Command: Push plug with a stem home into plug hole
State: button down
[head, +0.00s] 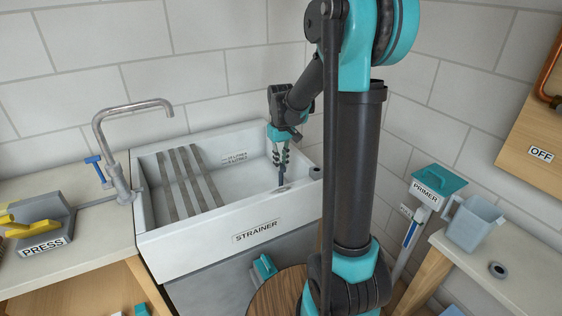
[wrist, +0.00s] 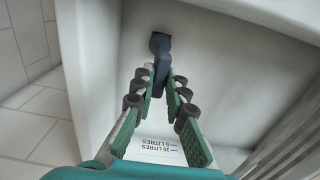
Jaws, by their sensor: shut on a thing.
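The dark blue-grey plug with a stem (wrist: 159,42) shows in the wrist view, with its wider end beyond my fingertips. My gripper (wrist: 161,84) is shut on the stem, its two green-padded fingers on either side. In the head view my gripper (head: 281,168) points down inside the white sink (head: 221,236), towards the right end. The plug (head: 282,188) shows small and dark below the fingers there. I cannot make out the plug hole in either view, nor tell whether the plug sits in it.
A metal tap (head: 124,190) stands left of the sink. Slats (head: 183,184) cross the sink's left part. The front wall, labelled STRAINER, and the right wall rise close to my gripper. A grey jug (head: 474,224) and a dark ring (head: 498,270) are on the right bench.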

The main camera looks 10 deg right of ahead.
jog(key=shift+f, duration=0.45)
jog(key=c, duration=1.5)
grip_release()
jog(key=shift+o, duration=0.2)
notch_tip(320, 180, up, 12)
jog(key=shift+f, duration=0.1)
